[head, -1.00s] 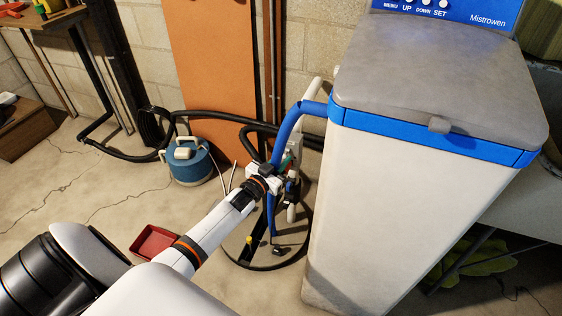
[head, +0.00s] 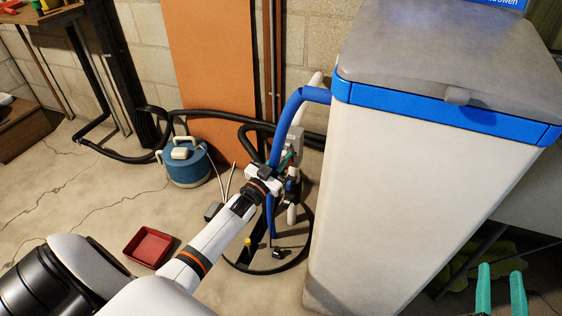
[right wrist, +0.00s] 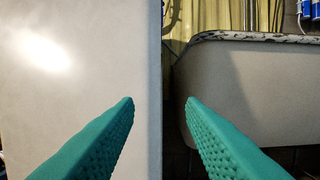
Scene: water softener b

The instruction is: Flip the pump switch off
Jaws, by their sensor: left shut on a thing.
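My left gripper (head: 286,161) reaches in at the white fittings (head: 296,138) between the wall and the softener. Its teal fingers are mostly hidden by its own wrist and the blue hose. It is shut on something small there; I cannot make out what. No pump switch can be told clearly in either view. My right gripper (head: 502,285) is at the lower right, beyond the softener's right side. In the right wrist view its two teal fingers (right wrist: 158,108) stand apart with nothing between them.
The tall white softener (head: 410,190) with blue trim fills the right. A blue hose (head: 283,125) curves beside my left gripper. A round floor pit (head: 262,262) lies below it. A blue canister (head: 187,165) and red tray (head: 148,247) stand on the left floor, which is mostly clear.

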